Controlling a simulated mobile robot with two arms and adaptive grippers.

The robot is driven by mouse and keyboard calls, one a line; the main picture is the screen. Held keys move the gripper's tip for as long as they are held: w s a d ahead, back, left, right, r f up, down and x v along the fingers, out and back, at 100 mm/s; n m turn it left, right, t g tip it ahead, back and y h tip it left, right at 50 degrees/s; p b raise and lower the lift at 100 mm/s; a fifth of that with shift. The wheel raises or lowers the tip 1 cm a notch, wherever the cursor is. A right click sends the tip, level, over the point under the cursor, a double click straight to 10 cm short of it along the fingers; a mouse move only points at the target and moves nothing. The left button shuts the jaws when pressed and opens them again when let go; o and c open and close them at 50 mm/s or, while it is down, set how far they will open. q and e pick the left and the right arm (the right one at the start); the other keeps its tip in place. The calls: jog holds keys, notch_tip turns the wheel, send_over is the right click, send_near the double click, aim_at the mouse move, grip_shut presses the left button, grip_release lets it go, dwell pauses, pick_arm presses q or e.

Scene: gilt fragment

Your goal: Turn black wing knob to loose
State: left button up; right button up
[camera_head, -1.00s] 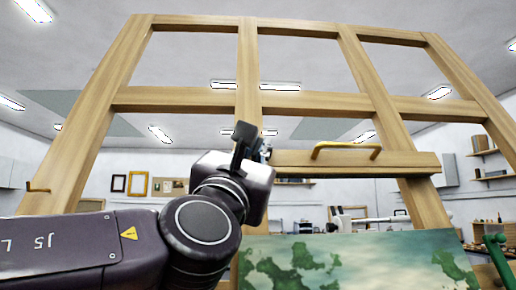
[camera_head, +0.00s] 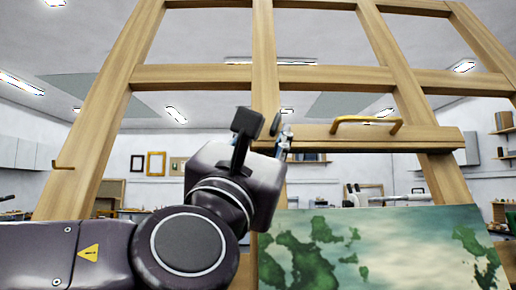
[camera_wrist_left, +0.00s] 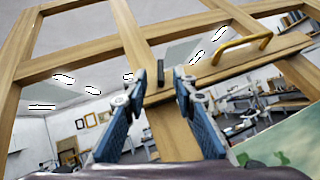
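The black wing knob (camera_wrist_left: 160,73) shows in the left wrist view as a narrow dark upright piece near the left end of the wooden crossbar (camera_wrist_left: 230,68). In the head view a small dark shape (camera_head: 275,124), apparently the knob, shows just above my left gripper (camera_head: 285,142). My left gripper (camera_wrist_left: 160,80) is open in the wrist view, with its blue-grey fingers on either side of the knob. I see gaps between knob and fingertips in that picture; depth and contact are unclear. My right gripper is in no view.
The large wooden easel frame (camera_head: 262,70) fills the scene. A yellow handle (camera_head: 366,126) sits on the crossbar, right of the knob. A green and white painted canvas (camera_head: 385,245) stands below.

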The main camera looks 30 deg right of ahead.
pick_arm(q)
jog(key=v, duration=0.6)
jog(key=shift+f, duration=0.1)
